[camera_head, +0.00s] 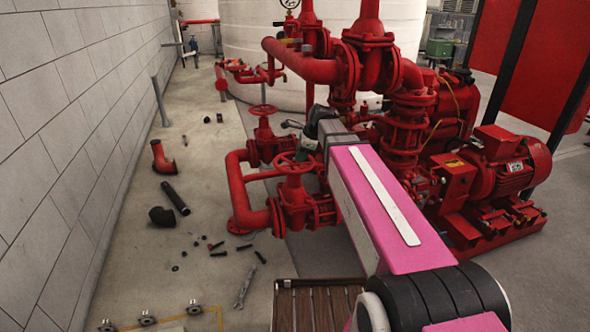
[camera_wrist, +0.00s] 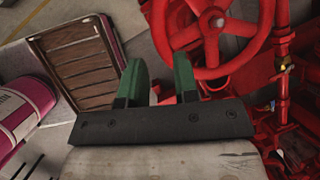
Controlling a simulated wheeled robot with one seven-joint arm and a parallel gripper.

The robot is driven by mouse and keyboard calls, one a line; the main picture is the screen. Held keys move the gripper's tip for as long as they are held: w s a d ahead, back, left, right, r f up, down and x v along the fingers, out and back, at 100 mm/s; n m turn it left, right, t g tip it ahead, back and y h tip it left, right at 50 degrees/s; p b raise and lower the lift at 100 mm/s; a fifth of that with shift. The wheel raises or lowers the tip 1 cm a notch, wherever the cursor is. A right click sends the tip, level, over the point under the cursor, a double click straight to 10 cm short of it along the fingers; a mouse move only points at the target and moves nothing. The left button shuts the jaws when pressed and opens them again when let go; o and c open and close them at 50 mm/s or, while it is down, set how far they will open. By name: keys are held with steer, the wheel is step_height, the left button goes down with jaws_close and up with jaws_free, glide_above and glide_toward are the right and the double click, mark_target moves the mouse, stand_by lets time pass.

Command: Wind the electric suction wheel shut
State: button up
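Two red handwheels sit on the red pipework in the head view: a nearer one (camera_head: 294,164) and a farther one (camera_head: 263,110). I cannot tell from any label which is the electric suction wheel. A red handwheel (camera_wrist: 213,22) fills the top of the wrist view, with its hub and spokes showing. My gripper (camera_wrist: 158,62) has two green fingers standing apart with nothing held between them. The right finger overlaps the wheel's lower-left rim in the picture; I cannot tell whether it touches. In the head view my pink arm partly hides the gripper beside the handwheels.
A red electric motor (camera_head: 512,160) and pump stand right of the arm. Loose pipe pieces and a wrench (camera_head: 244,288) lie on the floor at left. A slatted wooden surface (camera_head: 312,306) is at the bottom, and a block wall (camera_head: 60,130) bounds the left.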

mark_target(293, 168)
steer(key=x, duration=0.8)
jaws_close()
